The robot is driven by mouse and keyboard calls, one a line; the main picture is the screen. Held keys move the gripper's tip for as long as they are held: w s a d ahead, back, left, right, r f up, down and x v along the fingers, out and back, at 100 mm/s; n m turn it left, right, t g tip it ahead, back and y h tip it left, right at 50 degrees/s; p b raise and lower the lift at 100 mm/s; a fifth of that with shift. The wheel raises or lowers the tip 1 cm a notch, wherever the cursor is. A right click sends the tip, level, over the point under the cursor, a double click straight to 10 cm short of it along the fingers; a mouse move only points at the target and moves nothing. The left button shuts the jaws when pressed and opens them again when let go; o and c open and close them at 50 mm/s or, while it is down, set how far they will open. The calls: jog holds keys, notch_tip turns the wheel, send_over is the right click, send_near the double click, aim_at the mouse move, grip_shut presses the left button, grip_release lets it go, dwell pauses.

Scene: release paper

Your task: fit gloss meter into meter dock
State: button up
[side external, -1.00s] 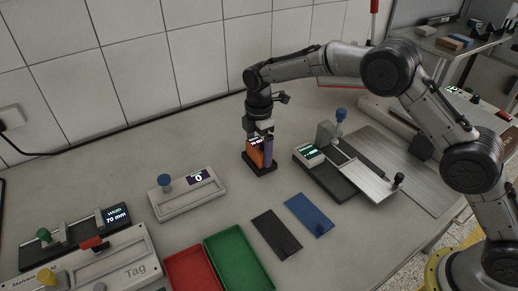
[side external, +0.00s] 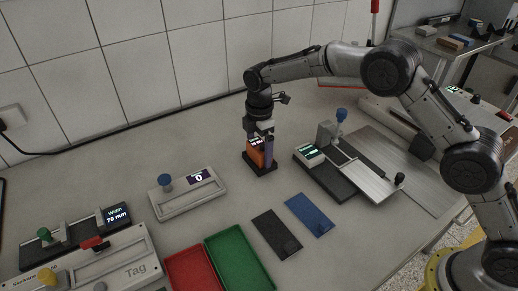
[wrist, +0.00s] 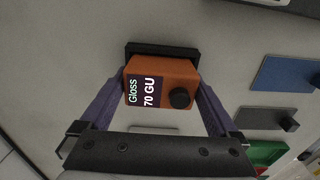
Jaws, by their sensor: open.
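The gloss meter (wrist: 165,85) is an orange block with a black knob and a display reading "Gloss 70 GU". It stands upright at the black meter dock (wrist: 160,48), also seen under it in the side view (side external: 262,169). The meter's lower end meets the dock, but I cannot tell how deep it sits. My gripper (wrist: 160,88) points down over the meter, open, with one purple finger on each side of it. In the side view the fingers partly hide the orange meter (side external: 254,152).
A grey device with a blue knob (side external: 190,194) lies to the left. A grey and black slide fixture (side external: 345,170) stands close on the right. Black (side external: 275,234) and blue (side external: 309,214) plates and red and green (side external: 240,260) trays lie in front. Bare table surrounds the dock.

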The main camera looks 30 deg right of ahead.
aim_at(259, 145)
notch_tip(259, 145, up, 12)
jog(key=shift+f, duration=0.2)
jog(key=shift+r, duration=0.35)
jog(key=s+d+r+m+t, duration=0.1)
jog(key=s+d+r+m, duration=0.4)
jog(key=s, duration=0.3)
jog(key=s+d+r+m+t, duration=0.2)
jog(key=s+d+r+m, duration=0.2)
jog(key=s+d+r, duration=0.35)
jog(key=s+d+f+m+t, duration=0.1)
jog(key=s+f+m, duration=0.2)
jog(key=s, duration=0.8)
jog(key=s+d+f+m+t, duration=0.1)
jog(key=s+d+f+m, duration=0.1)
jog(key=s+m, duration=0.4)
jog(key=s+f, duration=0.1)
jog(key=s, duration=0.4)
jog(key=shift+s+d+t, duration=0.25)
jog(key=shift+s+t, duration=0.05)
jog(key=shift+s, duration=0.05)
